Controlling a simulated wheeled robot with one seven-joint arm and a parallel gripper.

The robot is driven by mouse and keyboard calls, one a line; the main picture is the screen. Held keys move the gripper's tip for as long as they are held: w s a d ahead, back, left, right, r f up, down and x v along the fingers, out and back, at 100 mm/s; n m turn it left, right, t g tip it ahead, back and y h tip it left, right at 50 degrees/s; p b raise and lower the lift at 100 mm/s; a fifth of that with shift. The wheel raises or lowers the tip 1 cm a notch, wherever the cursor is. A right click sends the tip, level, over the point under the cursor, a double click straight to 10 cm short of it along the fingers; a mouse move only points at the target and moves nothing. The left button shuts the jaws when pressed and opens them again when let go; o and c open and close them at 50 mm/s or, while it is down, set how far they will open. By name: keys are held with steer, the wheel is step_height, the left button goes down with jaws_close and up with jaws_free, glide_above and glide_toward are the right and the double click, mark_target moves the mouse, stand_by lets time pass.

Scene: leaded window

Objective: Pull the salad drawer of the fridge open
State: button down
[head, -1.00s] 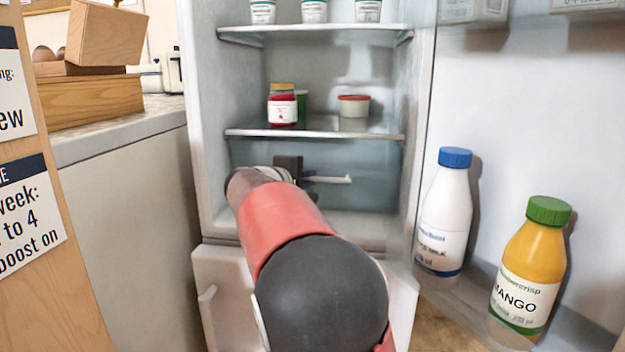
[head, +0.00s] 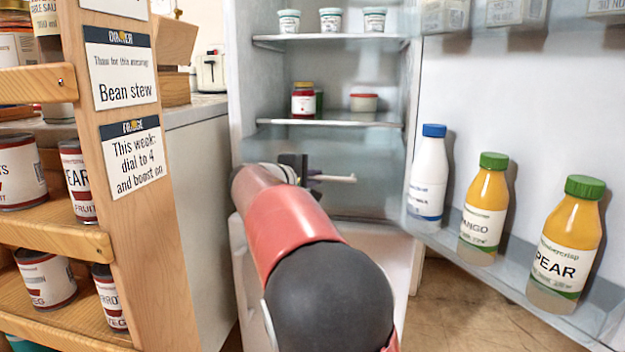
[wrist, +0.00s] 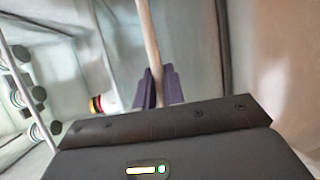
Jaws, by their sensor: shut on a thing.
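The salad drawer (head: 378,172) is the clear, bluish bin at the bottom of the fridge, below the lowest glass shelf. It appears to stand partly out from under that shelf. Its pale bar handle (head: 338,179) shows to the right of my gripper (head: 312,178). My gripper is shut on this handle. In the wrist view, the purple fingers (wrist: 159,90) sit on both sides of the handle bar (wrist: 149,45). My red and black arm hides the left and lower part of the drawer front.
The open fridge door on the right carries a milk bottle (head: 428,175), a mango bottle (head: 484,212) and a pear bottle (head: 566,245). A wooden rack with cans (head: 45,280) stands close on the left. Jars and tubs sit on the shelves above. Some floor (head: 465,305) shows below the door.

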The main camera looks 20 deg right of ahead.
steer(key=c, duration=1.8)
jaws_free()
steer(key=v, duration=0.7)
steer(key=shift+s+a, duration=0.2)
steer(key=shift+a, duration=0.15)
steer(key=s+d+f+m+g+y+p, duration=0.25)
steer(key=s+y+p, duration=0.35)
steer(key=s, duration=0.9)
steer(key=s+a+f+m+y+p, duration=0.1)
steer(key=s+a+f+y+p, duration=0.1)
steer(key=s, duration=0.4)
steer(key=s+a+f+m+y+p, duration=0.1)
steer(key=s+a+f+m+y, duration=0.1)
steer(key=s+a, duration=0.3)
steer(key=s+a+f+m+y+p, duration=0.2)
steer(key=s+a+f+y, duration=0.1)
steer(key=s, duration=0.4)
steer(key=shift+s+a+p, duration=0.3)
steer(key=shift+a+p, duration=0.05)
steer(key=shift+a, duration=0.2)
